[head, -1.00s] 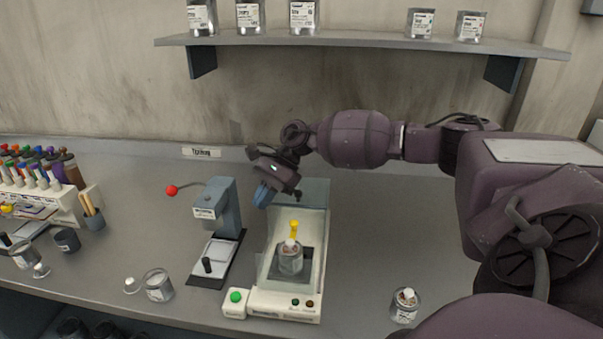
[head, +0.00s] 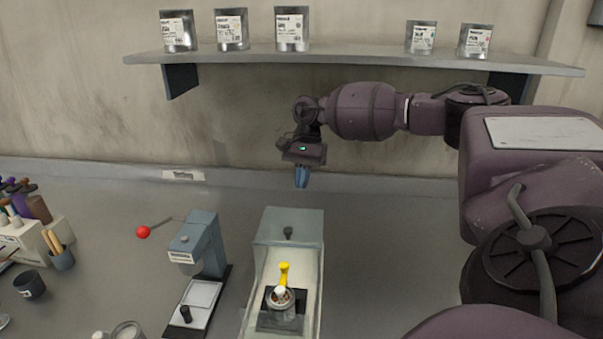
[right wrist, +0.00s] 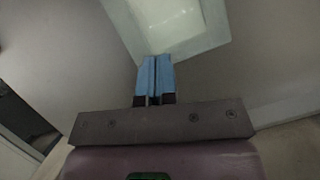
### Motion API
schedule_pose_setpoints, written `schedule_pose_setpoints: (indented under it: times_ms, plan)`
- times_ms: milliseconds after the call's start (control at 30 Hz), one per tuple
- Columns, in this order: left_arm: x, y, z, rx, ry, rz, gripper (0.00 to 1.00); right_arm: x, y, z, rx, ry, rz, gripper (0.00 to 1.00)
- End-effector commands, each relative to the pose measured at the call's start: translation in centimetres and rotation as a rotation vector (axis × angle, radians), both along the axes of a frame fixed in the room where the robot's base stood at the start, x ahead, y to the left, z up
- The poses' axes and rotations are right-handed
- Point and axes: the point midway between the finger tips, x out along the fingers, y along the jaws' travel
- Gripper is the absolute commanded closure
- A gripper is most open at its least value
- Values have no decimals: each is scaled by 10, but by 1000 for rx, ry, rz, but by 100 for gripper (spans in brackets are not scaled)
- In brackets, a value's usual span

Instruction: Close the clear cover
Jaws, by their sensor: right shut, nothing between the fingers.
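The clear cover (head: 305,222) is a see-through, pale greenish panel at the far end of the white machine (head: 318,300). It appears raised there, with a dark knob (head: 288,232) showing at it. In the right wrist view, the fingers (right wrist: 155,62) show against a pale, framed clear surface (right wrist: 170,20). My left gripper is out of view.
A grey-blue stand device (head: 203,245) with a red ball (head: 143,232) on a rod stands left of the machine. A shelf (head: 350,59) with several cans hangs on the wall above my right arm. The counter right of the machine is clear.

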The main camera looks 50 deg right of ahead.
Motion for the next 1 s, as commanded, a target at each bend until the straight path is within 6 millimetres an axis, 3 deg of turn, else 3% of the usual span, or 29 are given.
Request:
schedule_pose_setpoints:
  times_ms: [367,600,1000]
  plan:
    - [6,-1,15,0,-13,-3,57,-11,23,-61,1,2,0,100]
    - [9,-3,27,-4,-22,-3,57,-22,51,-57,1,0,1,100]
    - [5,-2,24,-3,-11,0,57,-26,58,-59,1,1,-2,100]
